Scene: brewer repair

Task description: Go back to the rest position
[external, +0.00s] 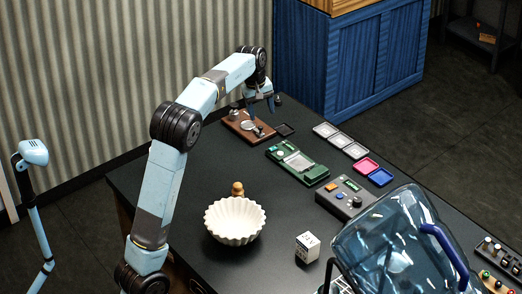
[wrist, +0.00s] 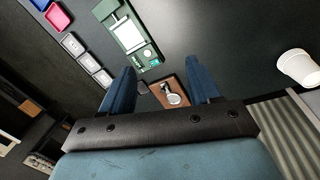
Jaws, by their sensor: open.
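My gripper (external: 263,103) is at the far end of the black table, pointing down above the small brown wooden board (external: 236,123). In the wrist view my gripper (wrist: 160,82) has its two blue fingers spread wide apart with nothing between them close up. The brown board (wrist: 181,87) with a round metal part (wrist: 171,98) shows beyond and between the fingers. My arm reaches out over the table from the left. No marker of the rest position is visible.
A green device (external: 297,162) and a grey control box (external: 345,196) lie right of the board. Several small trays (external: 341,139) line the back edge. A white fluted bowl (external: 234,222), a white cube (external: 307,247) and a big blue water jug (external: 395,245) stand nearer.

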